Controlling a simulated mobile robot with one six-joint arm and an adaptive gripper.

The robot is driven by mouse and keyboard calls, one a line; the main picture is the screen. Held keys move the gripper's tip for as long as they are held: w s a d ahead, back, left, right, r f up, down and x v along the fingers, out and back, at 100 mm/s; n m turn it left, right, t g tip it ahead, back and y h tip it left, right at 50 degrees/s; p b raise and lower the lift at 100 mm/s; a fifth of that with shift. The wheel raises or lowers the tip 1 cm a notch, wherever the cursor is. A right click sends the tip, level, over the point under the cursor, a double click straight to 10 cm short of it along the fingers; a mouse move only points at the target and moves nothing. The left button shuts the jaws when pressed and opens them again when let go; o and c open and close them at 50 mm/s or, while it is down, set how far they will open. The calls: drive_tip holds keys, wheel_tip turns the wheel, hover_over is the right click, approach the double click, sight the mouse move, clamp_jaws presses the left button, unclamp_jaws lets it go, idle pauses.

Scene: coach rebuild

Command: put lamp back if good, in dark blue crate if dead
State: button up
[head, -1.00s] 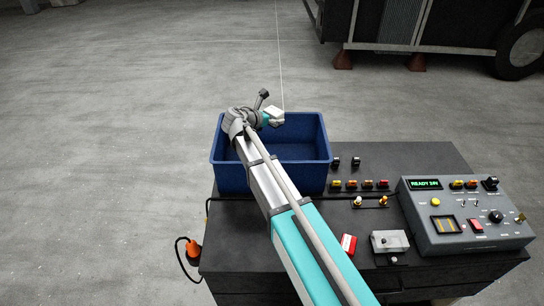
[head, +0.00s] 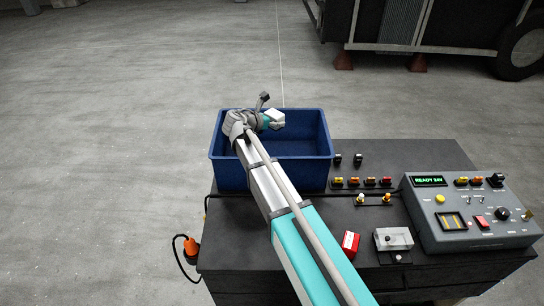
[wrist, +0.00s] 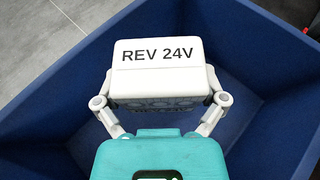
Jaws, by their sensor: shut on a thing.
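My gripper (wrist: 160,110) is shut on a white box-shaped lamp (wrist: 157,62) marked "REV 24V", with a finger on each side of it. The lamp also shows in the head view (head: 275,115) as a small white block at the end of my arm. The dark blue crate (head: 270,177) stands at the left of the bench. The lamp is over the crate's opening, and the crate's walls (wrist: 262,55) surround it in the wrist view. The visible part of the crate's floor looks empty. Whether the lamp is lit cannot be told.
A grey test unit (head: 470,220) at the right reads "READY 24V". Small coloured lamps (head: 370,182), a red-and-white block (head: 350,243) and a clear-covered fixture (head: 394,239) sit on the dark bench (head: 430,158). An orange plug (head: 191,247) hangs at the left edge.

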drive_tip(key=shift+f+b, duration=1.05)
drive_tip(key=shift+f, duration=0.35)
drive_tip(key=o, duration=0.9)
drive_tip(key=shift+o, duration=0.2)
drive_tip(key=shift+r, duration=0.1)
